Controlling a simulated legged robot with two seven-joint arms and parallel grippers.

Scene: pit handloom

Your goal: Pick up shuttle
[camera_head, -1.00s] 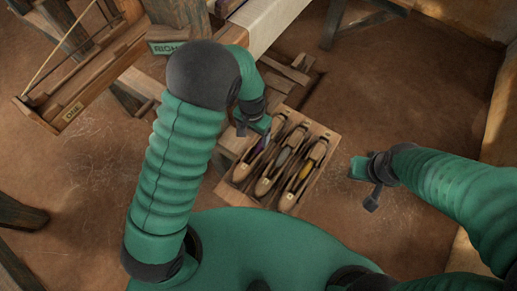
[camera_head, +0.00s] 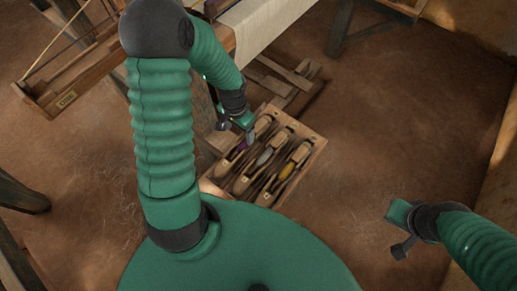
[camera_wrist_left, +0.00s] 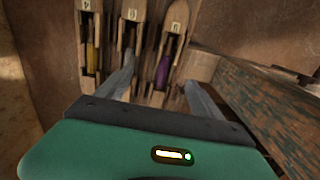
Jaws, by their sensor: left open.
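Several wooden shuttles lie side by side in a wooden tray (camera_head: 313,160). One carries purple thread (camera_head: 240,148), the middle one grey thread (camera_head: 265,157), and one yellow thread (camera_head: 287,171). My left gripper (camera_head: 246,133) is at the tray's upper left, by the end of the purple shuttle, partly covering it. In the left wrist view the open fingers (camera_wrist_left: 163,92) point at the tray, with the purple shuttle (camera_wrist_left: 162,72) showing between them and the yellow one (camera_wrist_left: 92,55) to the left. My right gripper (camera_head: 397,232) is apart from the tray, at lower right; its jaw opening is unclear.
The loom's wooden frame (camera_head: 45,104) and pale cloth (camera_head: 262,22) stand beyond the tray. In the left wrist view a worn wooden beam (camera_wrist_left: 262,98) runs close on the right. Bare floor (camera_head: 370,140) lies right of the tray.

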